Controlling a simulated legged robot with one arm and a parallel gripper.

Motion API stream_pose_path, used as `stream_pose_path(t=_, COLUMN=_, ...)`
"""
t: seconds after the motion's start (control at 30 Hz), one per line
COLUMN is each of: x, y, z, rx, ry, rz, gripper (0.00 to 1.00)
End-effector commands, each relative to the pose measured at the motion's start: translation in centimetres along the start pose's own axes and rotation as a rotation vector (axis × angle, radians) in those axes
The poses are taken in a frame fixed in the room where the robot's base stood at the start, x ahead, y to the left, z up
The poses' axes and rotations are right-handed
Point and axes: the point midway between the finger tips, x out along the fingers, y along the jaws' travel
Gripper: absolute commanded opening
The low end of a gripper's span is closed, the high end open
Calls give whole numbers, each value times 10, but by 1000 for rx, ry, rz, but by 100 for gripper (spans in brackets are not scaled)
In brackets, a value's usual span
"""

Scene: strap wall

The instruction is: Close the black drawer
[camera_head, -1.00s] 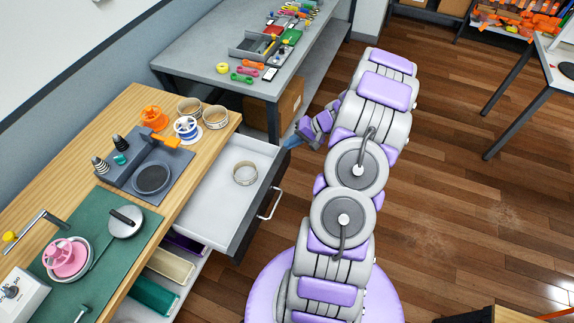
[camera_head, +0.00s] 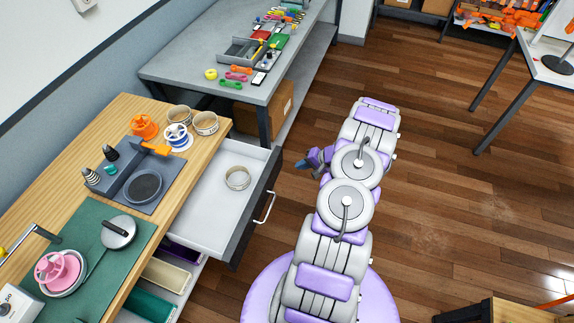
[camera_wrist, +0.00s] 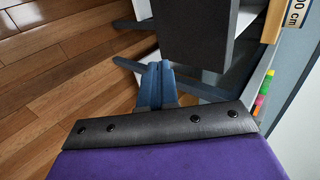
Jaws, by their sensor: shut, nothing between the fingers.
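The black drawer (camera_head: 257,208) is pulled out from under the wooden workbench. It has a dark front, a silver bar handle (camera_head: 265,207) and a pale grey inside holding a round metal-rimmed ring (camera_head: 238,178). My gripper (camera_head: 300,164) is shut and empty, just right of the far end of the drawer front, with a small gap in the head view. In the wrist view my blue-grey fingers (camera_wrist: 156,72) are together. A dark block (camera_wrist: 197,30), likely part of the drawer, stands just beyond them; contact cannot be told.
The wooden workbench (camera_head: 108,120) carries spools, rings and a green mat (camera_head: 90,240). A grey table (camera_head: 170,70) with tools stands behind the drawer, a cardboard box (camera_head: 285,103) under it.

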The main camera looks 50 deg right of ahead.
Motion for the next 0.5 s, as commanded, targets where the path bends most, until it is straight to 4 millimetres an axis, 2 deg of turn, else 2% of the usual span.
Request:
stream_pose_path(t=0.03, x=12, y=0, z=2, rx=-3, ry=-4, rz=1, gripper=0)
stream_pose_path(t=0.17, x=36, y=-2, z=4, rx=-5, ry=-2, rz=2, gripper=0)
stream_pose_path(t=0.3, x=47, y=-17, z=3, rx=-6, ry=-1, rz=3, gripper=0)
stream_pose_path(t=0.5, x=58, y=-25, z=0, rx=-1, ry=-2, rz=0, gripper=0)
